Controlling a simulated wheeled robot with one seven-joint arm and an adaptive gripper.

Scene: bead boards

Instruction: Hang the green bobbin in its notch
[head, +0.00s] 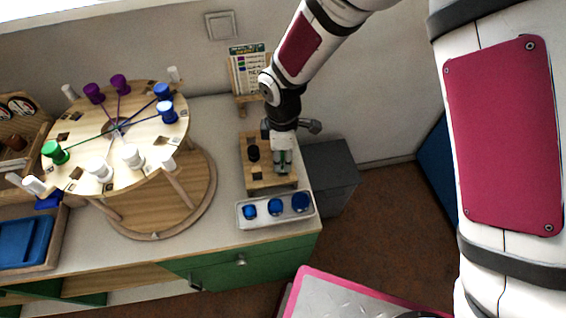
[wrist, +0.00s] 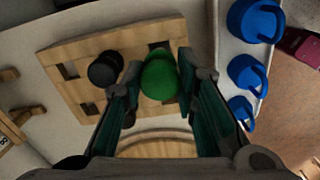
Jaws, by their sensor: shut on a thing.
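My gripper (head: 283,168) is over the small wooden board at the right end of the counter. In the wrist view its fingers (wrist: 160,92) are shut on a green bobbin (wrist: 159,77), one finger on each side. I cannot tell whether the bobbin still rests in the board or is lifted; in the head view it is mostly hidden by the gripper. The round bobbin board (head: 140,128) stands to the left on legs. Another green bobbin (head: 54,151) sits at its left rim, with a green thread running to the hub (head: 117,127).
A black bobbin (head: 253,153) stands on the small board (head: 256,181), beside my gripper. A white tray (head: 262,221) with blue cups is in front. The round board also carries purple, blue and white bobbins. A picture card (head: 247,75) stands behind. A grey bin (head: 330,175) stands right.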

